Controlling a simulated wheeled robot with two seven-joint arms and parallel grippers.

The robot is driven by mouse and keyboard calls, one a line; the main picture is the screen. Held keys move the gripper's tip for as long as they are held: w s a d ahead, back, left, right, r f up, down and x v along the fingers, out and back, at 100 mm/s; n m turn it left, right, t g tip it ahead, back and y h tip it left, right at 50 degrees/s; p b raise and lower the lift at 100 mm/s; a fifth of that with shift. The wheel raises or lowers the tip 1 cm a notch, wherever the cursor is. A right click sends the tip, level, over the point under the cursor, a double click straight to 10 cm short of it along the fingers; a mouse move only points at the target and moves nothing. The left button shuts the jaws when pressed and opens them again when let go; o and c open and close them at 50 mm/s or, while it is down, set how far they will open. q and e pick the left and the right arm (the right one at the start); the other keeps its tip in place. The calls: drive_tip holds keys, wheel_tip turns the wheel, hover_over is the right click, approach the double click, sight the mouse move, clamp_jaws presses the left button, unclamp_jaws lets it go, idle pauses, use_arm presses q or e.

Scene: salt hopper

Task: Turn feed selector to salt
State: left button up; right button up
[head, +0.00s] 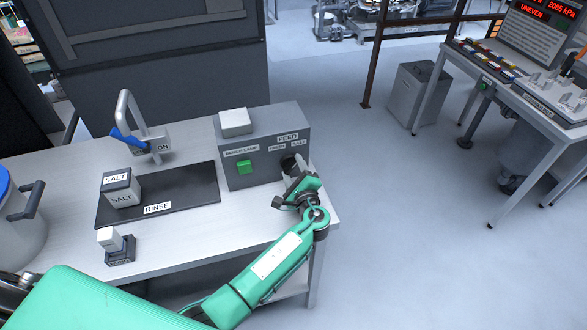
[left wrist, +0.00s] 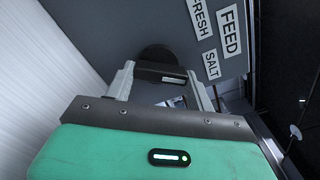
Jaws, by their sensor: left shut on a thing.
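The grey feed box (head: 255,138) stands at the right end of the bench, with labels FEED, FRESH and SALT on its front. The dark round feed selector knob (head: 290,163) is below those labels, partly hidden by my left gripper (head: 292,176). In the left wrist view the knob (left wrist: 158,56) lies between the two fingers of my left gripper (left wrist: 163,80), which is shut on it. The SALT label (left wrist: 211,64) is to the right of the knob there and the FRESH label (left wrist: 200,22) is above it. My right gripper is not in view.
A green button (head: 244,166) is on the box front. A dark rinse mat (head: 185,190) holds a grey SALT block (head: 122,190). A tap (head: 135,125), a small block on a stand (head: 113,245) and a blue-lidded pot (head: 20,225) are on the bench. Open floor lies to the right.

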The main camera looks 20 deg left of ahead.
use_arm(q)
drive_tip(key=shift+f, duration=0.1)
idle(0.3)
drive_tip(key=o, duration=0.9)
drive_tip(key=shift+o, duration=0.4)
drive_tip(key=shift+s+d, duration=0.25)
drive_tip(key=shift+s, duration=0.05)
drive_tip(key=b+v, duration=0.4)
drive_tip(key=v, duration=0.9)
